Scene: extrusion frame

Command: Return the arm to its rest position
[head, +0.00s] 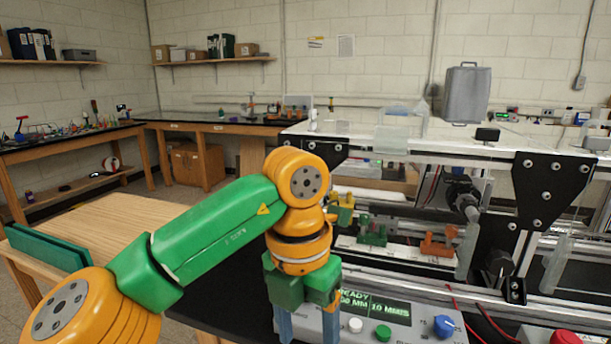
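My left arm, in green and orange, comes in from the left in the head view. Its gripper (307,326) points down at the bottom centre, in front of the extrusion frame and beside the left edge of the control box. Its two blue-grey fingers stand apart, with nothing visible held between them. The fingertips are cut off or close to the lower picture edge. My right arm and gripper are not in view.
The control box (410,326) with its display, knobs and buttons stands just right of the gripper. The extrusion frame (545,190) fills the right side. A wooden table (115,222) lies behind the arm at left. A red button (565,337) is at bottom right.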

